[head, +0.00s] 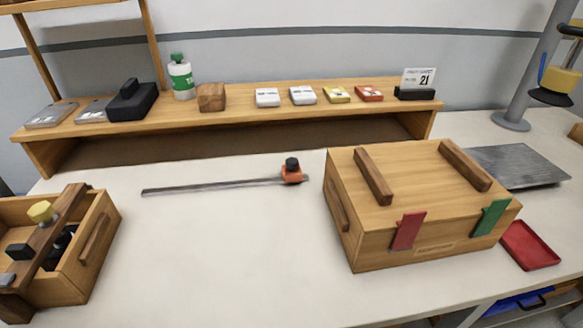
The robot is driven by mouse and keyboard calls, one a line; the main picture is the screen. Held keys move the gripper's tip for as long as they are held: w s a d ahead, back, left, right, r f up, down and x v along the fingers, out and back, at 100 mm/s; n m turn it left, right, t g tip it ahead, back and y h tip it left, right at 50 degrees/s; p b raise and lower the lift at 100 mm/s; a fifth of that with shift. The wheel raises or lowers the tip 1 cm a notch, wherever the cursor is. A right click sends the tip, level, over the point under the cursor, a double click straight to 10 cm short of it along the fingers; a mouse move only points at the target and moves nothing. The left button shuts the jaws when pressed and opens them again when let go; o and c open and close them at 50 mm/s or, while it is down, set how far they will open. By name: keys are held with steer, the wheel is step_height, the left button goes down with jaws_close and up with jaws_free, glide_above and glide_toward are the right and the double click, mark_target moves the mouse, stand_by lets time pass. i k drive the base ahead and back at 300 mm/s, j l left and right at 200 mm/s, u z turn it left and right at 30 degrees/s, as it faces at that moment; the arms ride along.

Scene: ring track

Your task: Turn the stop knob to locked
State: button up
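A black knob (292,163) sits on top of an orange block (292,176). I take it to be the stop knob. The block is at the right end of a thin grey metal rail (215,187) lying on the white table, just left of the wooden box. No mark shows clearly enough to tell whether the knob is locked or unlocked. My gripper is not in view, and nothing touches the knob.
A wooden box (350,240) with red and green tabs stands right of the rail. A wooden tote (98,240) is at the lower left. A low shelf (235,112) with small items runs behind. The table's front middle is clear.

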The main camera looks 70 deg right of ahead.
mark_target(293, 163)
steer(key=k+l+z, duration=0.25)
steer(key=k, duration=0.25)
steer(key=k+l+z, duration=0.2)
steer(key=k, duration=0.25)
steer(key=k+l, duration=0.05)
